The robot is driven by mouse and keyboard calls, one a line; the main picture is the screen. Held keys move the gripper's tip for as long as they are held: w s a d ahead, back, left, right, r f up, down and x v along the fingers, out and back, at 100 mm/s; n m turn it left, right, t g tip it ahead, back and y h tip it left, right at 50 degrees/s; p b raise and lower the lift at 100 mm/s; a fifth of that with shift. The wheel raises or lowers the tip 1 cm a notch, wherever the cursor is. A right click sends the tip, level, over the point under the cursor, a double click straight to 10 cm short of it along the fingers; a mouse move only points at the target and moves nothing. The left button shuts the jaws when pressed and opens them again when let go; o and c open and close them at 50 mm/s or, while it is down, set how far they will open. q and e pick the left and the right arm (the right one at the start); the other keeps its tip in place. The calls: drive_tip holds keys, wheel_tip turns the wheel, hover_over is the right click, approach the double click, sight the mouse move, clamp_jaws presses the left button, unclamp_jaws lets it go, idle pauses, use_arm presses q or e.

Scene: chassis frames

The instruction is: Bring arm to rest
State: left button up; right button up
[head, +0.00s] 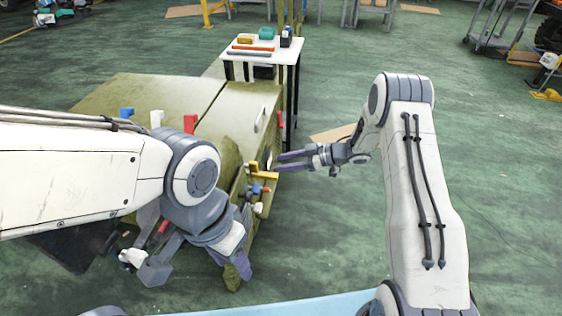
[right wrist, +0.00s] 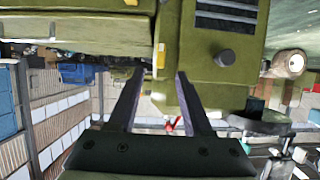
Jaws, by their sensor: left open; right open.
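My right gripper (head: 276,162) is open and empty. Its two fingers point left at the right side of the olive-green chassis (head: 230,130), close to a yellow part (head: 262,172). In the right wrist view the two fingers (right wrist: 158,78) are spread apart with nothing between them, and the chassis (right wrist: 200,60) shows behind them. My left arm reaches in from the left over the near part of the chassis. My left gripper (head: 237,273) points down beside the near end of the chassis, partly hidden by its own wrist.
A cart (head: 500,35) stands far right.

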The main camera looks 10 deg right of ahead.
drive_tip(key=w+a+r+m+t+h, duration=0.1)
drive_tip(key=w+a+r+t+h, duration=0.25)
drive_tip(key=r, duration=0.35)
drive_tip(key=s+a+r+m+h, duration=0.3)
drive_tip(key=s+r+h, duration=0.25)
drive_tip(key=r, duration=0.25)
drive_tip(key=s+d+r+m+g+h, duration=0.15)
drive_tip(key=s+g, duration=0.25)
drive_tip(key=s, duration=1.4)
drive_tip(key=s+d+m+g+h, duration=0.15)
drive_tip(key=s+g, duration=0.25)
drive_tip(key=s, duration=1.4)
wheel_tip(320, 180, up, 16)
drive_tip(key=p, duration=1.6)
drive_tip(key=shift+w+a, duration=0.35)
